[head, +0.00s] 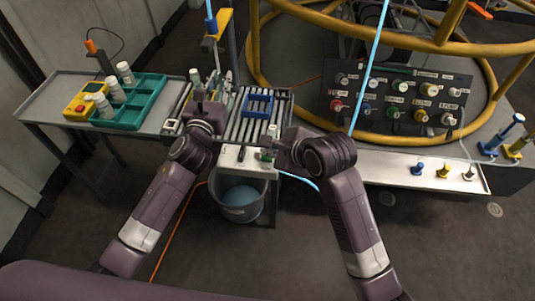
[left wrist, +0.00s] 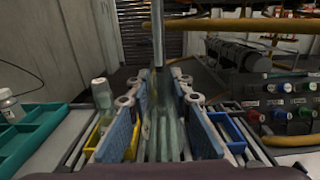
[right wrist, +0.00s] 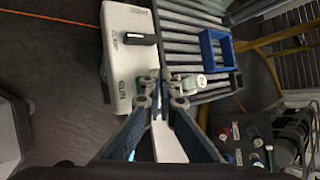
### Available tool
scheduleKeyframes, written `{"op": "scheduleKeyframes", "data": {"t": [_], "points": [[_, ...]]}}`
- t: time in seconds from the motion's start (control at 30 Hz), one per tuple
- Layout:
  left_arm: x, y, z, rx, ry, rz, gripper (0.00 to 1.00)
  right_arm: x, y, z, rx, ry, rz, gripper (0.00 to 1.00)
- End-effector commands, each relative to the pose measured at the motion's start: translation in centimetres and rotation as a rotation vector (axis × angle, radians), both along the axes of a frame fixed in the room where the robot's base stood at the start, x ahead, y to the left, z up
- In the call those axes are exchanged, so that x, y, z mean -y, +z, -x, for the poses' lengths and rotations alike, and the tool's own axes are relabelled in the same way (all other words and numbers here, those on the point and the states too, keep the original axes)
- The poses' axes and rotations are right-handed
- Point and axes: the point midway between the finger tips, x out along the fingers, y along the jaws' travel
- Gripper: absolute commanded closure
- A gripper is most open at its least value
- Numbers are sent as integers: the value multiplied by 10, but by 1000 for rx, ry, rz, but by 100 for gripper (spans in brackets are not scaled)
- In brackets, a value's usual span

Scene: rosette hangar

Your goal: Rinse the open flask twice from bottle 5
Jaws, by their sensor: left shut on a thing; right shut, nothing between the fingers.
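My left gripper (head: 208,92) is over the left end of the slatted bench. In the left wrist view its blue-padded fingers (left wrist: 165,100) are closed around a clear, greenish glassy thing (left wrist: 165,135); I cannot tell whether it is the open flask. My right gripper (head: 270,152) is shut and empty by the white box at the bench front; its fingertips (right wrist: 160,88) meet in the right wrist view. A small white-capped vessel (right wrist: 190,83) stands beside them on the slats. White-capped bottles (head: 116,92) stand in and by the teal tray (head: 150,100). No number 5 is readable.
The white box (right wrist: 128,50) has a black switch. A blue tray (head: 257,105) sits on the slats. A bucket (head: 240,203) of blue liquid stands below. A valve panel (head: 400,98) and yellow tubular frame (head: 262,60) stand right. A light-blue hose (head: 368,70) hangs ahead.

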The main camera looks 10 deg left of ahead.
Motion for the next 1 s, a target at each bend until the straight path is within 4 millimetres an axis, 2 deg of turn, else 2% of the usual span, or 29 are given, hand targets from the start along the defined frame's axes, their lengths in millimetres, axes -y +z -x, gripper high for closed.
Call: {"op": "scheduleKeyframes", "data": {"t": [1.0], "points": [[0,1,0,1,0,0,100,0,-12,0,-1,0,1,100]]}}
